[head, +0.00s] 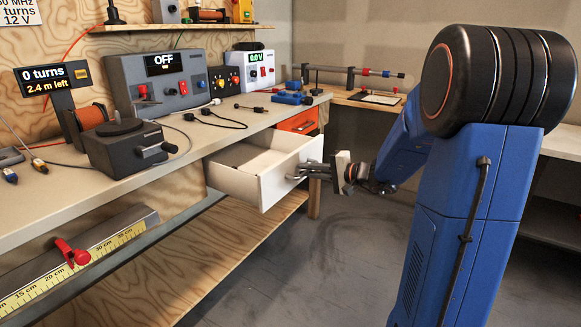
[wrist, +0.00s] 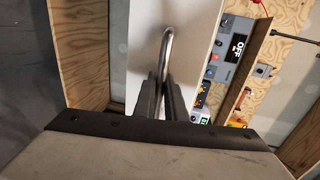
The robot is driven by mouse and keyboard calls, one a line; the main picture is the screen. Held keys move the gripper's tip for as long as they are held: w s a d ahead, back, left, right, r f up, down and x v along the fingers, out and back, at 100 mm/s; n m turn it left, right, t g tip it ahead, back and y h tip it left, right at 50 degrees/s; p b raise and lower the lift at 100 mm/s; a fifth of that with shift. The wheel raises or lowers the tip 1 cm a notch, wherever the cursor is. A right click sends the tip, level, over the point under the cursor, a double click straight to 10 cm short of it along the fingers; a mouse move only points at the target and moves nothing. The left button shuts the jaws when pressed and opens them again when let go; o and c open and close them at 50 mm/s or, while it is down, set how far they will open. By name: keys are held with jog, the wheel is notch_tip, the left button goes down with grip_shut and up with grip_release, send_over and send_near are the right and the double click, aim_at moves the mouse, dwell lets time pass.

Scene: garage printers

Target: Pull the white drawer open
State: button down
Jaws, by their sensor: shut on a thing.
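The white drawer (head: 280,182) is pulled out from under the workbench, and its empty-looking inside shows from above in the head view. Its white front also shows in the wrist view (wrist: 145,45). My gripper (head: 312,172) is at the drawer's front, its fingers on the handle. In the wrist view my gripper (wrist: 162,88) is shut on the curved metal handle (wrist: 167,42) of the drawer. The part of the handle between the fingers is hidden.
The workbench (head: 190,150) bears a black winder (head: 128,148), a grey box reading OFF (head: 160,85) and loose cables. An orange drawer (head: 298,121) sits beyond the white one. A lower wooden shelf (head: 215,250) runs below. Grey floor (head: 345,265) is clear.

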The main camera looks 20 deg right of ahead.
jog(key=f+v, duration=0.1)
jog(key=v, duration=0.5)
jog(key=shift+s+d, duration=0.2)
jog(key=shift+s, duration=0.1)
jog(key=shift+f, duration=0.1)
jog(key=c, duration=2.1)
grip_release()
jog(key=shift+d, duration=0.1)
jog(key=v, duration=1.7)
jog(key=shift+s, duration=0.15)
